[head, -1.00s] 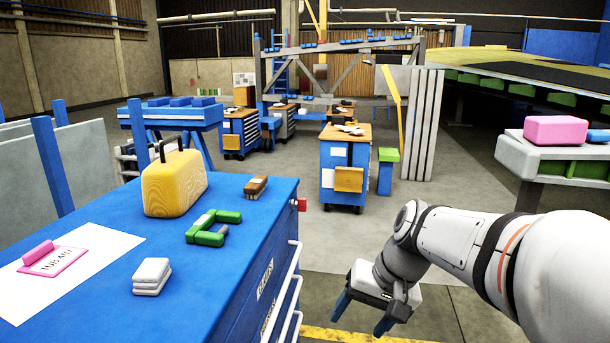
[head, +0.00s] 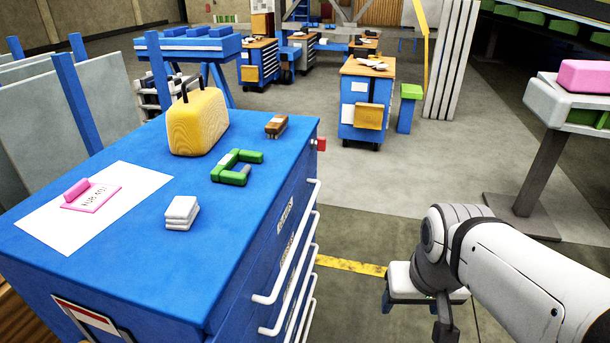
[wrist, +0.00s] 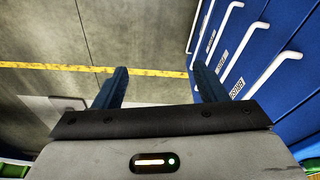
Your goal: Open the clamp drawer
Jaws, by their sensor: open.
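The blue drawer cabinet (head: 150,245) fills the left of the head view, with several drawers on its right-hand face. Each drawer has a white bar handle (head: 290,262), and the drawers look shut. In the wrist view the handles (wrist: 262,75) run along the blue face at the right, and white labels (wrist: 237,90) sit beside some of them. I cannot tell which one is the clamp drawer. My gripper (wrist: 155,85) is open and empty, its two dark blue fingers apart over the floor. It is beside the cabinet face and touches no handle.
On the cabinet top are a green clamp-shaped piece (head: 236,168), a yellow case (head: 198,122), a brush (head: 276,126), white blocks (head: 181,212) and a pink tag (head: 92,196) on paper. A red knob (head: 321,144) sticks out at the far corner.

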